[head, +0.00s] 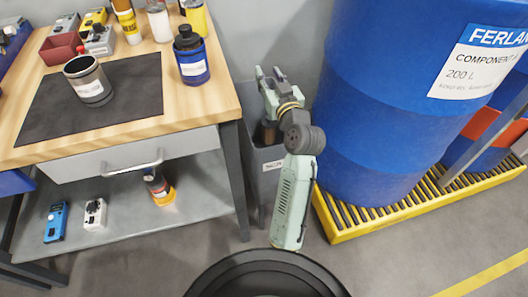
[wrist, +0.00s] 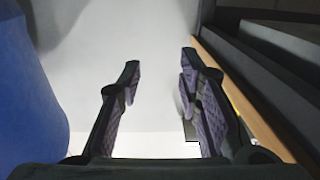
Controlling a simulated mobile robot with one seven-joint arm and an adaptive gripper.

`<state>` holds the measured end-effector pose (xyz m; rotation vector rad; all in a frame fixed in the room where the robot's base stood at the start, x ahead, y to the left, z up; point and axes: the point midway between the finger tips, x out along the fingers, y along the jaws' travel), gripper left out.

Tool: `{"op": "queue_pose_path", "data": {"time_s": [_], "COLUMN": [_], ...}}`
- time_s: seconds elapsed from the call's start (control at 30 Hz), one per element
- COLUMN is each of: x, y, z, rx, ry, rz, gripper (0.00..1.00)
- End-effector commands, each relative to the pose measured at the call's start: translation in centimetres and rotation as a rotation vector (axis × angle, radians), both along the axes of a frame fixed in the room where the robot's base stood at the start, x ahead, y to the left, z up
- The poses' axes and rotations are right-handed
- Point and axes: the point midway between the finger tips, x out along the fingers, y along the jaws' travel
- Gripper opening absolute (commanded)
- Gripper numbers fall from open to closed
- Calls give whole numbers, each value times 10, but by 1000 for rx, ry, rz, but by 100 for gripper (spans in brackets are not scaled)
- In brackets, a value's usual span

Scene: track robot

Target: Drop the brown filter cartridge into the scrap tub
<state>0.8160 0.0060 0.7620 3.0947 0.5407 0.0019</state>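The scrap tub (head: 264,185) is a grey bin on the floor between the workbench and the large blue drum, with a white label on its front. My arm reaches over it in the head view and hides part of its opening. A small brown shape (head: 267,133), likely the brown filter cartridge, shows at the tub's opening, partly covered by my arm. I cannot tell whether it is resting inside. In the wrist view my gripper (wrist: 160,80) is open, its two dark fingers apart with nothing between them.
The workbench (head: 222,88) stands left with a dark mat (head: 120,112), a grey jar (head: 88,82), a blue bottle (head: 191,58) and several small items. The blue drum (head: 375,110) stands right on a yellow grated pallet (head: 425,203). Floor in front is clear.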

Motion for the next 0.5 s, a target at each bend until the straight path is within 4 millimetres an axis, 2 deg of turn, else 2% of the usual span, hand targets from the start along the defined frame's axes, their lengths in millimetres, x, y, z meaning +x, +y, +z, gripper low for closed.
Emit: {"op": "queue_pose_path", "data": {"time_s": [0.13,0.5], "x": [0,-4], "y": [0,-2], "z": [0,-1], "rx": [0,-1], "ry": [1,3], "rz": [0,0], "gripper": [44,44]}}
